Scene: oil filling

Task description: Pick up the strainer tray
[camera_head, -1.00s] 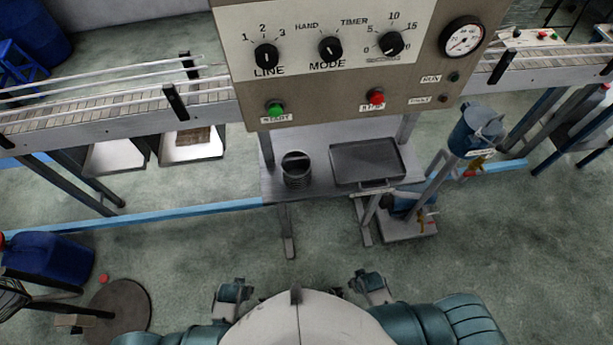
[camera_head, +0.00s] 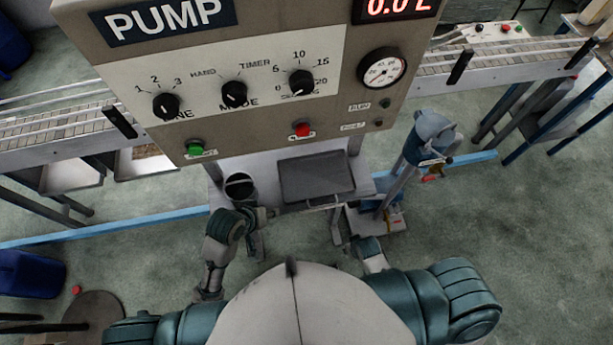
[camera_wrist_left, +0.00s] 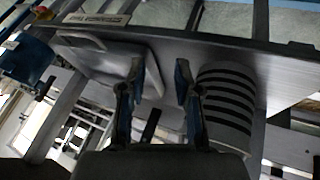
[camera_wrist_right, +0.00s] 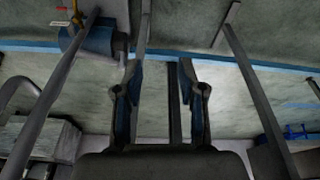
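The strainer tray, a dark shallow rectangular tray (camera_head: 316,177) with a handle on its front side, lies on the metal shelf below the pump panel. A tray-like grey piece with a handle (camera_wrist_left: 97,60) shows left of the fingers in the left wrist view. My left gripper (camera_head: 266,213) is at the shelf's front edge, between the round can and the tray's handle. Its fingers (camera_wrist_left: 157,72) are open and empty in the left wrist view. My right arm is low, right of my body; its gripper's fingers (camera_wrist_right: 160,75) are open and empty over the floor.
The pump panel (camera_head: 240,80) overhangs the shelf.

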